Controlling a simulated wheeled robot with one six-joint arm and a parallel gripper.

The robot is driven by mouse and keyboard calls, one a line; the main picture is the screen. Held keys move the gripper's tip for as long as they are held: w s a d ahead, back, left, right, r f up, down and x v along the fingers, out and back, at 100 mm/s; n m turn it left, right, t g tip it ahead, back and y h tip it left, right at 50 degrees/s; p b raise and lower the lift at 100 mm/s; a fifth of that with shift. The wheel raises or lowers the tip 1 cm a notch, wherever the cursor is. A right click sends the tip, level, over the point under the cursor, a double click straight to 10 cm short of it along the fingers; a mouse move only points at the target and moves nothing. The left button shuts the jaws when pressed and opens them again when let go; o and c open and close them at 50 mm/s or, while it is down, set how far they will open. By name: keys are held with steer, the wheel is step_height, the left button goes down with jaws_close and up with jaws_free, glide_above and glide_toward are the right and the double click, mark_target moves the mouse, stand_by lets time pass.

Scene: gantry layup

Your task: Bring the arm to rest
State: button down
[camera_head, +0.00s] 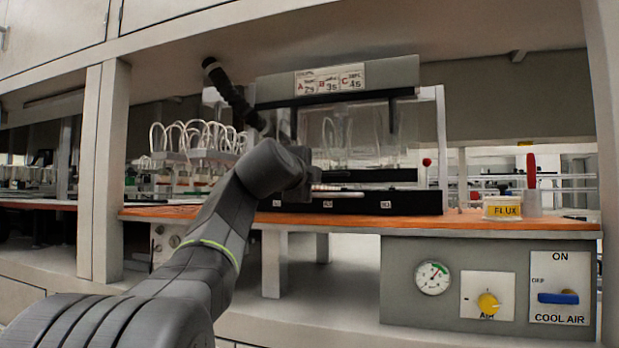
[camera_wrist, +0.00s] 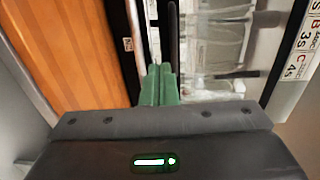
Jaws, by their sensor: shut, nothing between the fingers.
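My arm reaches from the lower left of the head view up to the front of the bench, where its wrist hides my gripper's fingers. In the wrist view my gripper (camera_wrist: 160,84) shows two green fingers side by side, closed together with nothing between them. They point toward the black base strip of the clear-fronted cabinet (camera_head: 345,130). The orange bench top (camera_wrist: 62,50) lies to the left in the wrist view. I cannot tell how far the fingertips are from the cabinet.
A FLUX tub (camera_head: 502,208) and a red-topped bottle (camera_head: 532,190) stand at the bench's right. A rack with looped white tubes (camera_head: 195,145) is at the left. An overhead shelf (camera_head: 300,45) and a left post (camera_head: 103,170) frame the bay. A gauge panel (camera_head: 455,285) sits below.

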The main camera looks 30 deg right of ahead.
steer(key=s+a+f, duration=0.1)
steer(key=s+a, duration=0.3)
steer(key=a, duration=0.1)
steer(key=shift+s+f+b, duration=0.3)
steer(key=shift+s+b, duration=0.1)
steer(key=shift+b, duration=0.05)
